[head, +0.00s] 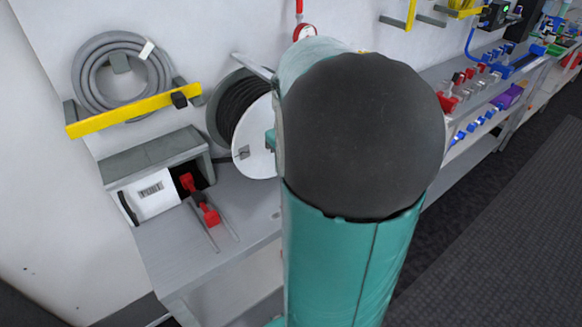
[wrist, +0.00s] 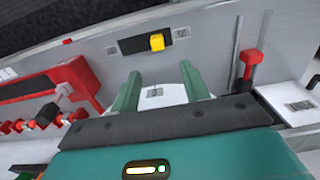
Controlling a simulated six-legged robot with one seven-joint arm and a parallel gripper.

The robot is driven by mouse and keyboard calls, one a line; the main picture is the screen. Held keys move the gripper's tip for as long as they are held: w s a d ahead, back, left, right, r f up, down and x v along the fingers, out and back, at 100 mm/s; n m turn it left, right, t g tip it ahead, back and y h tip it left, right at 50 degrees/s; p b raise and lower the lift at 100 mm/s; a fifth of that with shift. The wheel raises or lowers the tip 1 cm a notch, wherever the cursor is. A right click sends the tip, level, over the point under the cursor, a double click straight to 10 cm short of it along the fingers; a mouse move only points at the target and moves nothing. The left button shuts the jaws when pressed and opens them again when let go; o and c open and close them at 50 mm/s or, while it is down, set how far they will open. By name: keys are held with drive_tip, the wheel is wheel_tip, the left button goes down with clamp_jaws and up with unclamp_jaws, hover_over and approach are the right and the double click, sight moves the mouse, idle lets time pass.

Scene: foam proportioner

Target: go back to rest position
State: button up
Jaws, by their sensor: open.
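My gripper (wrist: 160,92) shows in the wrist view as two green fingers standing apart, with nothing between them. A white surface with a small label lies beyond the fingertips; I cannot tell how far away it is. In the head view my own teal and black arm fills the middle and hides the gripper.
A grey bench (head: 190,255) carries a white box marked PORT (head: 152,195) and a red-handled part (head: 205,208). A cable reel (head: 240,118), grey hose (head: 118,50) and yellow bar (head: 135,110) are at the wall. Dark floor (head: 500,240) is clear at right.

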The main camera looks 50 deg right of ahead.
idle(0.4)
drive_tip(key=s+a+r+n+t, duration=0.1)
drive_tip(key=s+a+r+t, duration=0.1)
drive_tip(key=a, duration=1.2)
drive_tip(key=s+a+r+n+t, duration=0.1)
drive_tip(key=a+r, duration=0.4)
drive_tip(key=a, duration=1)
drive_tip(key=s+t, duration=0.1)
drive_tip(key=t, duration=0.1)
drive_tip(key=shift+r+n+t, duration=0.15)
drive_tip(key=shift+n+t, duration=0.15)
